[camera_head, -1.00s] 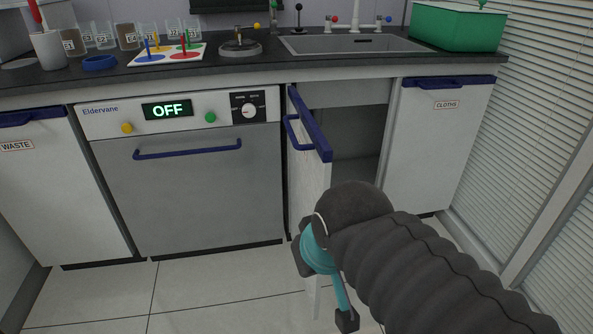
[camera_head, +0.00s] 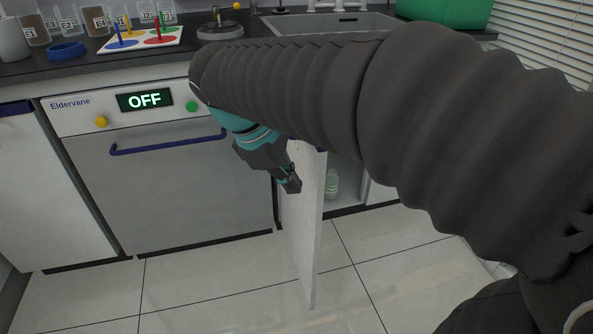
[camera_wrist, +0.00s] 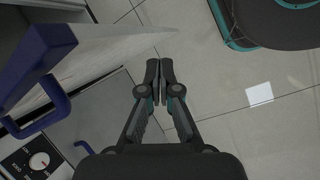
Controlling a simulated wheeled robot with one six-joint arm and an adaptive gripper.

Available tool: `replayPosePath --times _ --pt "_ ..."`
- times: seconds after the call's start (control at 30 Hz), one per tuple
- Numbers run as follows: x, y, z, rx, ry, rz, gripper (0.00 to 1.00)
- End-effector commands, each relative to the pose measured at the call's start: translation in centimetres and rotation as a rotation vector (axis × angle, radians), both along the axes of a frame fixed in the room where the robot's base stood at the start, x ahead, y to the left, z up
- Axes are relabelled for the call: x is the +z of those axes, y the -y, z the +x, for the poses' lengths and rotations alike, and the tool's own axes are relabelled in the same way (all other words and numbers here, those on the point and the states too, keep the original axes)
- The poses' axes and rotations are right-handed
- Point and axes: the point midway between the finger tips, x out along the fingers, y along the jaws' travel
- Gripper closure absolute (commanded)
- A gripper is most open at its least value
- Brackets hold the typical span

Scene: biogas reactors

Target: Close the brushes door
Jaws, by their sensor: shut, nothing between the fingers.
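The brushes door (camera_head: 304,228) is a white cabinet door standing open, swung out from the counter toward the room. Its blue top edge (camera_wrist: 38,55) and blue handle (camera_wrist: 45,120) show at the left in the wrist view. No label can be read on it. My gripper (camera_head: 292,186) is shut and empty, pointing down on the outer, left side of the door. In the wrist view my gripper (camera_wrist: 160,80) is beside the door face, seemingly apart from it. My arm hides the door's top in the head view.
The dishwasher (camera_head: 170,190) with its blue handle is shut, left of the door. A pale bottle (camera_head: 331,185) stands inside the open cabinet. The floor (camera_head: 230,290) in front is clear. Beakers and a peg board (camera_head: 140,38) stand on the counter.

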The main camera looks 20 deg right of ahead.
Motion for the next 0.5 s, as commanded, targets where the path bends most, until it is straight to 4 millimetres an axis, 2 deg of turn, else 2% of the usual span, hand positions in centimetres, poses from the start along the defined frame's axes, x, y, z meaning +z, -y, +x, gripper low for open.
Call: replayPosePath --times 0.03,0.2,0.33,0.5 --pt "0.2 -1.2 1.4 0.073 -0.056 -0.059 1.00" --pt "1.3 -4.2 4.4 0.266 -0.214 -0.234 1.00" --pt "1.7 -6.1 5.8 0.355 -0.296 -0.324 1.00" --pt "2.0 -7.2 6.5 0.400 -0.345 -0.376 1.00"
